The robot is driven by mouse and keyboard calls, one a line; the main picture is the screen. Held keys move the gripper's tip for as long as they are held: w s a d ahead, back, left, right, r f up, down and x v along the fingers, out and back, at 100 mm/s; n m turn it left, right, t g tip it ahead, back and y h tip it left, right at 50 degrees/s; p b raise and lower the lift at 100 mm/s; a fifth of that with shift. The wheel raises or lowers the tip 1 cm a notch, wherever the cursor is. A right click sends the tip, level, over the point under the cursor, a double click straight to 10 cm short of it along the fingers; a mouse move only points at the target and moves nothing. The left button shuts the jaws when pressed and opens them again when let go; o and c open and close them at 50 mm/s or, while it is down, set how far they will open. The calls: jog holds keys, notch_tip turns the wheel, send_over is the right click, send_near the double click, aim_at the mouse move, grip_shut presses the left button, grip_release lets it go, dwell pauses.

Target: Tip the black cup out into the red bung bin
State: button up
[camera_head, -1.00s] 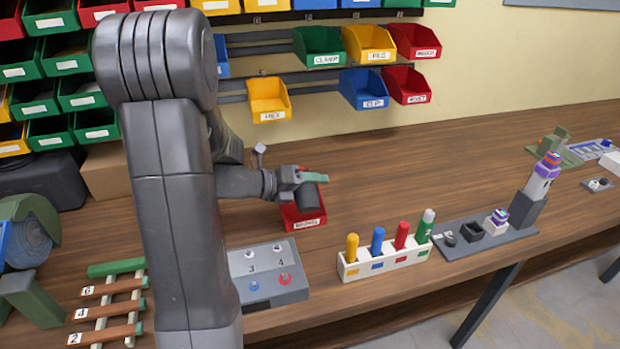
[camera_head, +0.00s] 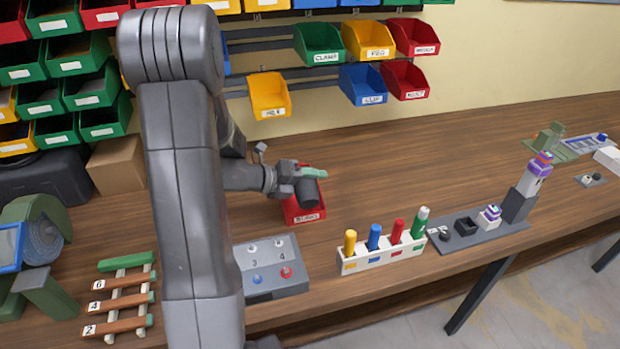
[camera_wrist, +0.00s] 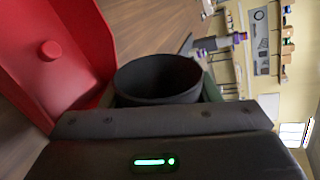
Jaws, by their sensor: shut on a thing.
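My gripper (camera_head: 308,180) is shut on the black cup (camera_head: 306,193), with a green finger against its side. The cup is over the red bung bin (camera_head: 302,216), tipped well over onto its side. In the wrist view the cup's open mouth (camera_wrist: 158,78) shows a dark interior, and I cannot make out anything inside. The red bin (camera_wrist: 88,40) lies close beside the cup there. A small round red piece (camera_wrist: 50,50) shows within the bin. The cup and gripper hide part of the bin in the head view.
A grey numbered switch box (camera_head: 272,268) stands in front of the bin. A white rack (camera_head: 382,254) with coloured pegs is to the right, then a dark tray (camera_head: 478,236). Wall bins (camera_head: 268,96) hang behind. Bench (camera_head: 400,170) right of the bin is clear.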

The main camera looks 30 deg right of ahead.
jog(key=shift+w+r+n+g+y+p, duration=0.15)
jog(key=shift+n+g+p, duration=0.4)
jog(key=shift+p, duration=1.5)
jog(key=shift+w+r+n+g+y+p, duration=0.1)
jog(key=shift+n+g+y+p, duration=0.15)
jog(key=shift+n+p, duration=1.2)
jog(key=shift+w+d+g+p, duration=0.15)
jog(key=shift+g+p, duration=0.25)
jog(key=shift+p, duration=0.95)
jog(key=shift+w+n+g+p, duration=0.15)
jog(key=shift+n+g+p, duration=0.15)
jog(key=shift+p, duration=0.45)
jog(key=shift+w+d+n+g+y, duration=0.2)
jog(key=shift+w+n+g+y, duration=0.2)
jog(key=shift+n+g, duration=0.3)
jog(key=shift+w+d+r+n+g, duration=0.15)
jog(key=shift+w+n+g, duration=0.3)
jog(key=shift+n, duration=0.4)
jog(key=shift+w+d+r+n+g, duration=0.15)
jog(key=shift+w+n+g, duration=0.3)
jog(key=shift+n, duration=0.4)
